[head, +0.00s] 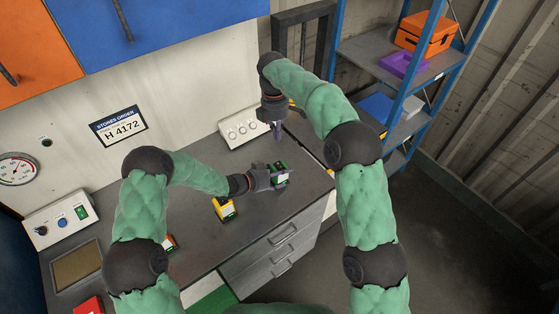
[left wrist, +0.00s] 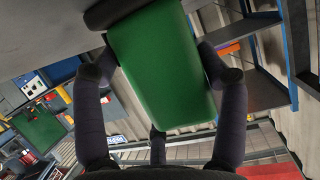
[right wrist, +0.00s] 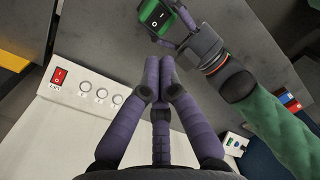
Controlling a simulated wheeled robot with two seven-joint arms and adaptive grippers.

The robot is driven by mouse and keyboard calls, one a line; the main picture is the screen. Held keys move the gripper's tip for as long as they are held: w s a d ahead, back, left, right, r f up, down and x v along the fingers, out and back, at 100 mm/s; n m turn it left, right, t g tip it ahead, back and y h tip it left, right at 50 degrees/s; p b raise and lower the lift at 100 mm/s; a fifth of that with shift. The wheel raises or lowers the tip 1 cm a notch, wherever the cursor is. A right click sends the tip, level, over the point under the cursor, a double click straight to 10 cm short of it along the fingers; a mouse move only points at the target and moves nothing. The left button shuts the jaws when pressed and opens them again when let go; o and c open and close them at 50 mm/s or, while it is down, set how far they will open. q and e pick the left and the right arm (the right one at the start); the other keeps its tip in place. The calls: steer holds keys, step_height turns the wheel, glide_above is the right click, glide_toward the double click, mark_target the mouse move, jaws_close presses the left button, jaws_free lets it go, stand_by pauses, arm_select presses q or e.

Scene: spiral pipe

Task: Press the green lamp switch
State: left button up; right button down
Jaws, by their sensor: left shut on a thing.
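The green lamp switch (head: 281,175) is a green block with a black rocker face. My left gripper (head: 268,179) is shut on it over the workbench. In the left wrist view, the plain green side of the switch (left wrist: 163,65) lies between my left fingers. The right wrist view shows the rocker face of the switch (right wrist: 157,17), marked with a circle and a bar, in front of my right gripper. My right gripper (head: 278,135) points down above the bench, apart from the switch. Its fingertips are together and empty in the right wrist view (right wrist: 160,68).
A white panel (head: 238,127) with knobs stands at the back of the bench; its red switch (right wrist: 60,77) shows in the right wrist view. A yellow switch block (head: 223,208) lies near my left gripper. A red block (head: 90,306) is at front left. A blue shelf (head: 410,60) stands right.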

mark_target(280, 166)
steer(key=n, duration=0.1)
steer(key=r+n, duration=0.1)
steer(key=n, duration=0.1)
steer(key=shift+n, duration=0.3)
steer(key=f, duration=0.9)
steer(key=s+f, duration=0.1)
steer(key=f, duration=0.4)
steer(key=shift+s+d, duration=0.1)
steer(key=shift+d, duration=0.2)
